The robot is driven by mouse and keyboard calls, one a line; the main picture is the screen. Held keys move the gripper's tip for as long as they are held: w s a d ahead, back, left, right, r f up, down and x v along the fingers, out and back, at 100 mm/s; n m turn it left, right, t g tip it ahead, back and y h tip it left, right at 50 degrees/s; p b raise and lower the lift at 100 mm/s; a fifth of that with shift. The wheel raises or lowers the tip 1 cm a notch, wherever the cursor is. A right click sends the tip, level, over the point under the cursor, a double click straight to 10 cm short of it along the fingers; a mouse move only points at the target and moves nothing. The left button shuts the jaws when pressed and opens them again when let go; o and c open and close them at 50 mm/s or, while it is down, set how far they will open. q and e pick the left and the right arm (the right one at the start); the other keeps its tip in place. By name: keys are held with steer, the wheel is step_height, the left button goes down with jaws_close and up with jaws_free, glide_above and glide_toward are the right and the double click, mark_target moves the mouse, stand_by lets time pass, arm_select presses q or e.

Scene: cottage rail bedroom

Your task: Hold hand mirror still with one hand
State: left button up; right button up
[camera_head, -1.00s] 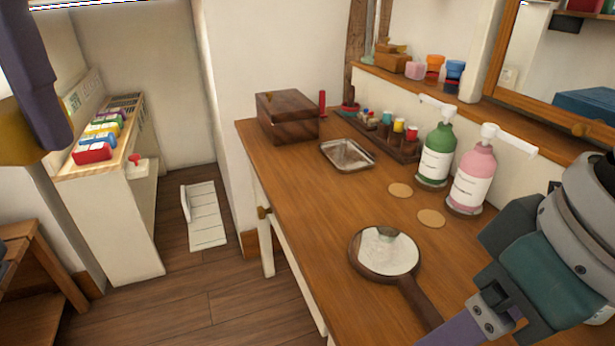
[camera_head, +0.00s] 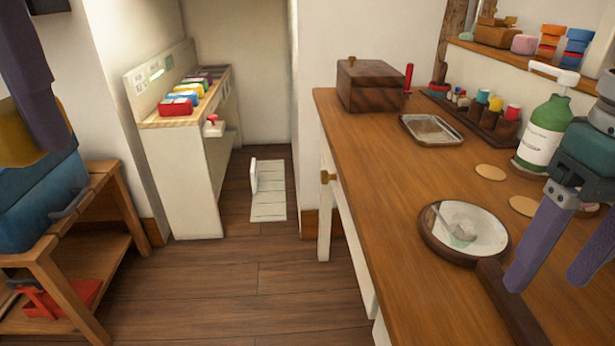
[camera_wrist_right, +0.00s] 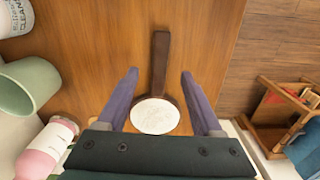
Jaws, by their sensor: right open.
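The hand mirror (camera_head: 485,228) lies flat on the wooden table, with a round glass in a dark wooden frame and a dark handle running to the front. In the right wrist view the mirror (camera_wrist_right: 155,115) shows whole, its handle upward in the picture. My right gripper (camera_head: 548,283) is open and empty, its purple fingers pointing down beside the mirror. In the wrist view the open right gripper (camera_wrist_right: 160,74) has its fingers on either side of the handle line. Whether they touch anything is unclear.
On the table (camera_head: 375,180) stand a dark wooden box (camera_head: 370,88), a metal tray (camera_head: 432,129), a rack of small jars (camera_head: 480,118), a green pump bottle (camera_head: 543,130) and round coasters (camera_head: 491,172). The wrist view shows a pink bottle (camera_wrist_right: 45,150) and a green cup (camera_wrist_right: 25,85).

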mark_target(522, 311)
arm_select(q)
step_height(522, 311, down, 2)
steer(key=shift+f+b, duration=0.15)
steer(key=shift+b, duration=0.7)
arm_select(e)
step_height(522, 311, down, 6)
steer(key=shift+r, duration=0.1)
steer(key=shift+c, duration=0.3)
jaws_close()
stand_by(0.5)
